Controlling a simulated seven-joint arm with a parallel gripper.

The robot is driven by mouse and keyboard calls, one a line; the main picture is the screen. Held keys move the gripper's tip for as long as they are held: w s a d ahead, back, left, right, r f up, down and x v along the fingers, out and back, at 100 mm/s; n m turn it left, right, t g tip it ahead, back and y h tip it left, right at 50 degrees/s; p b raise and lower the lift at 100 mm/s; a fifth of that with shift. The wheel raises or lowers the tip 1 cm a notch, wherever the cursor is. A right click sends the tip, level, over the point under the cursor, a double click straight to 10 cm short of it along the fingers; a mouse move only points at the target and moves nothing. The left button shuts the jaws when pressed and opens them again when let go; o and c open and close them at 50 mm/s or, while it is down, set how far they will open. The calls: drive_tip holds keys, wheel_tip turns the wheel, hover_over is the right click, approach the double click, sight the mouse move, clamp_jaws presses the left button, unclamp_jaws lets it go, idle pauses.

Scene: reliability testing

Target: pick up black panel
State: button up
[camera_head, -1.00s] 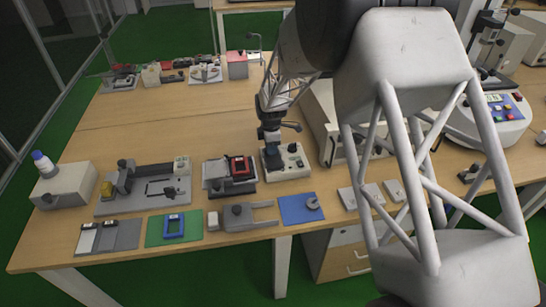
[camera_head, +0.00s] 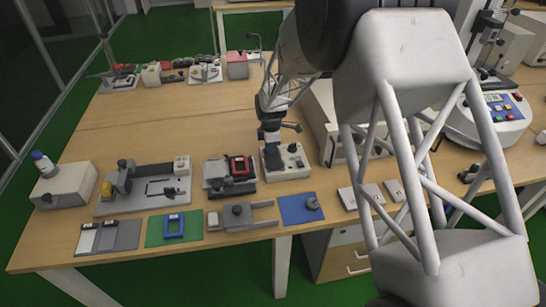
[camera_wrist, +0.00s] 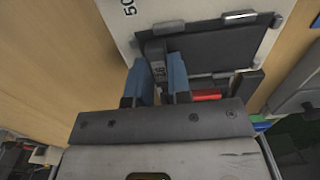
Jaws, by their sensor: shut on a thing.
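A flat black panel (camera_wrist: 222,47) lies against a white plate (camera_wrist: 116,16) in the upper part of the wrist view. My gripper (camera_wrist: 160,78) has blue fingertips closed on a dark grey, marked block (camera_wrist: 155,52) at the panel's left edge. I cannot tell whether this block is part of the panel. In the head view my gripper (camera_head: 270,140) points down over a device with a pale base (camera_head: 288,161). The panel cannot be made out there.
A red-and-black device (camera_head: 239,168) stands just left of my gripper. A large pale box (camera_head: 322,120) stands close on the right. A blue mat (camera_head: 298,208) lies in front, at the table edge. The table (camera_head: 150,125) behind has bare space.

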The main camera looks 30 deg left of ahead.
drive_tip(key=shift+r, duration=0.15)
drive_tip(key=shift+r, duration=2.35)
